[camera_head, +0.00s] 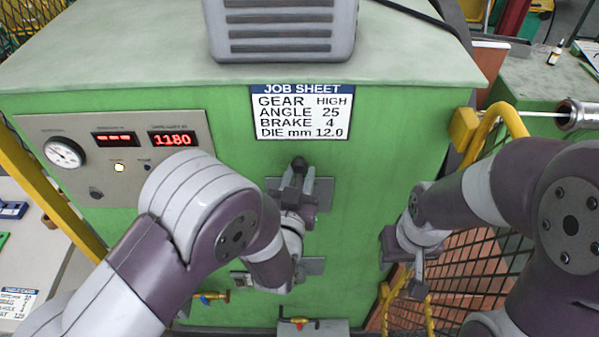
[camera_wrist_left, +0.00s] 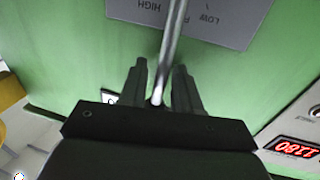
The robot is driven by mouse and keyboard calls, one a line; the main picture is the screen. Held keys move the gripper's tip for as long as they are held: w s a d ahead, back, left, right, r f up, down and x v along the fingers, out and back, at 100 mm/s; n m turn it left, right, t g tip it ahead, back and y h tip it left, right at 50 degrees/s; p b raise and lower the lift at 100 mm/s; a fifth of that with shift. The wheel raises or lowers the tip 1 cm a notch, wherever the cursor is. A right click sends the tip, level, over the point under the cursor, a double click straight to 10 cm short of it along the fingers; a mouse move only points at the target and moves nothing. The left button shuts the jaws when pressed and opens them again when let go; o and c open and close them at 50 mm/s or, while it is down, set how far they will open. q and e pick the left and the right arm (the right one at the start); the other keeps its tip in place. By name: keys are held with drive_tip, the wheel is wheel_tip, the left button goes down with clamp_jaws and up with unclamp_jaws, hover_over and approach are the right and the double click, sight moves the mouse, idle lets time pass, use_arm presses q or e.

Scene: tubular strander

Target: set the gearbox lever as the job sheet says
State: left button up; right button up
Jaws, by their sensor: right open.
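The job sheet (camera_head: 300,112) on the green housing reads GEAR HIGH, ANGLE 25, BRAKE 4, DIE mm 12.0. The gearbox lever, a bare metal rod (camera_wrist_left: 171,45), runs across a grey plate (camera_wrist_left: 235,22) with upside-down LOW and HIGH marks. The rod passes between the two words; its exact setting cannot be told. My left gripper (camera_wrist_left: 160,85) has its fingers on either side of the rod, with gaps visible. In the head view my left gripper (camera_head: 297,178) hides most of the lever in front of the plate (camera_head: 323,192). My right gripper (camera_head: 417,280) is open and empty, away at the right.
A panel with a dial (camera_head: 63,152) and a red display (camera_head: 172,139) reading 1180 is at the left. A yellow guard rail (camera_head: 492,125) with dark mesh (camera_head: 470,275) stands close by my right arm. Small valves (camera_head: 300,321) sit low on the housing.

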use_arm(q)
clamp_jaws()
drive_tip(key=shift+d, duration=0.15)
drive_tip(key=shift+d+f+m+g, duration=0.15)
drive_tip(key=shift+d+f+m, duration=0.05)
drive_tip(key=shift+d+m, duration=0.65)
drive_tip(key=shift+d+f+m+g, duration=0.1)
drive_tip(key=shift+d+f+m, duration=0.05)
drive_tip(key=shift+d+m, duration=0.7)
drive_tip(key=shift+d+f+m+g, duration=0.15)
drive_tip(key=shift+d+f+m, duration=0.05)
drive_tip(key=shift+d+m, duration=0.6)
drive_tip(key=shift+d+f+m, duration=0.15)
drive_tip(key=shift+d+m, duration=0.05)
drive_tip(key=shift+m, duration=0.2)
